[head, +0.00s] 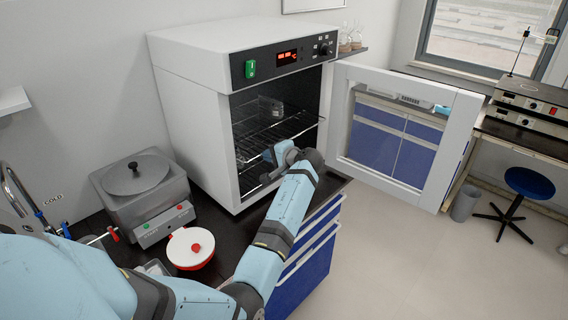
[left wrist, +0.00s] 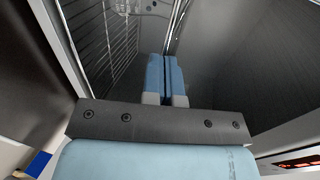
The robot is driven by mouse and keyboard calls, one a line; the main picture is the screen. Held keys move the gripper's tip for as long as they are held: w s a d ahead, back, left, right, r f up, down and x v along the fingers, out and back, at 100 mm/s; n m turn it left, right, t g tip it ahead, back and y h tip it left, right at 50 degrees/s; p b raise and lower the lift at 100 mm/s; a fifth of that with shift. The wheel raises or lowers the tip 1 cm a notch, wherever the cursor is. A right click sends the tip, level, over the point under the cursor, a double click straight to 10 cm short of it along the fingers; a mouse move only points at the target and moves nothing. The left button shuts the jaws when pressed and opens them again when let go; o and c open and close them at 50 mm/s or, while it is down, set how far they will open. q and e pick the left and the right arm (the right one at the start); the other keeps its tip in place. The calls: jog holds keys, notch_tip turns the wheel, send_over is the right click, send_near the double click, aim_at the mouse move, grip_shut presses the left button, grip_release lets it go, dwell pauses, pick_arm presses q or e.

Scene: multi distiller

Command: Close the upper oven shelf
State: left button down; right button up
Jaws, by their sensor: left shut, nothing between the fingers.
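The white oven (head: 195,100) stands on the dark counter with its glass door (head: 405,125) swung wide open to the right. Inside, the upper wire shelf (head: 290,126) spans the chamber; how far it sticks out is hard to tell. A small clear vessel (head: 270,106) seems to stand on it. My left gripper (head: 270,154) is at the oven opening, at or just below the upper shelf's front edge. I cannot tell whether it touches the shelf. In the left wrist view its blue fingers (left wrist: 166,72) are together and empty, pointing into the chamber. My right gripper is out of view.
A grey water bath (head: 142,185) with a lid and a red-and-white lidded pot (head: 190,248) stand on the counter left of my arm. Blue drawers (head: 310,262) are under the oven. Floor right of them is open, with a blue stool (head: 530,183) farther off.

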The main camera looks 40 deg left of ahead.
aim_at(256, 148)
pick_arm(q)
jog(key=a, duration=0.5)
jog(key=shift+w+a, duration=0.2)
jog(key=shift+a, duration=0.1)
jog(key=shift+r, duration=0.1)
jog(key=shift+a, duration=0.1)
